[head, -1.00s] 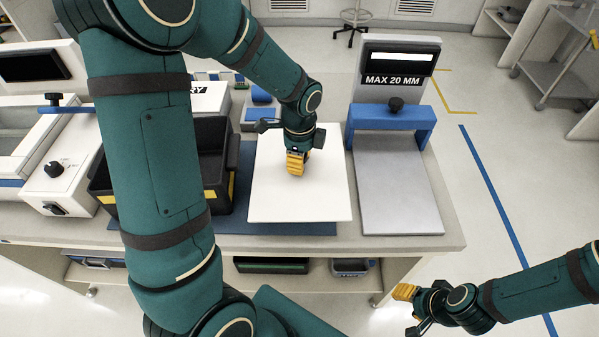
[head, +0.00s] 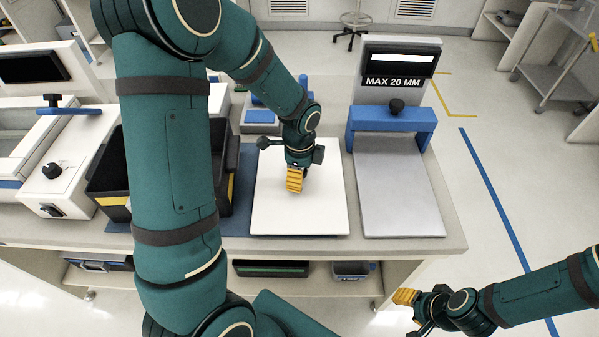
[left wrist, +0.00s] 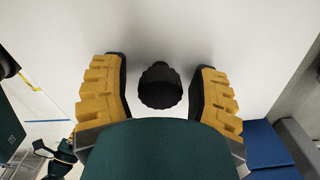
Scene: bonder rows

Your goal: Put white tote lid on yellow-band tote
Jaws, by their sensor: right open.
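The white tote lid (head: 325,215) lies flat on the bench, right of the black tote. Its black knob (left wrist: 160,86) shows in the left wrist view. My left gripper (head: 294,180) is over the lid, pointing down. In the left wrist view its yellow fingers (left wrist: 160,95) stand apart on either side of the knob, with a gap on each side. The black tote with a yellow band (head: 105,188) stands left of the lid, open on top and partly hidden by my left arm. My right gripper (head: 405,297) is open and empty, low at the right, off the bench.
A grey press-like stand (head: 400,200) with a blue bridge and a "MAX 20 MM" sign stands right of the lid. A blue mat (head: 241,200) shows between tote and lid. A white machine (head: 62,175) is at the left. Bins sit on the lower shelf (head: 310,283).

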